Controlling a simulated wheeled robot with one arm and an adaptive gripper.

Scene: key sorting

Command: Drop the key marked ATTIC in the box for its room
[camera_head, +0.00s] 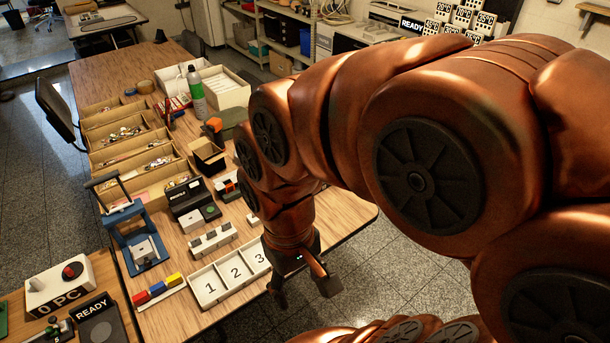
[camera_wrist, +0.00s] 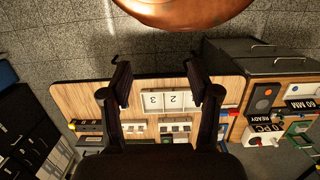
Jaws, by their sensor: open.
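No key that I can read as ATTIC and no room label can be made out in either view. A row of open tan compartments (camera_head: 132,150) along the left of the wooden table holds many small items, too small to identify. A small dark open box (camera_head: 207,155) stands right of them. My gripper (camera_head: 303,287) hangs at the table's front right edge, beside the white tray marked 1, 2, 3 (camera_head: 228,279). In the wrist view my gripper (camera_wrist: 160,82) has its two fingers wide apart with nothing between them, and the tray (camera_wrist: 172,100) shows beyond them.
A second bench at lower left holds a white box with a red knob (camera_head: 60,283). Bare wood lies at the table's right side.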

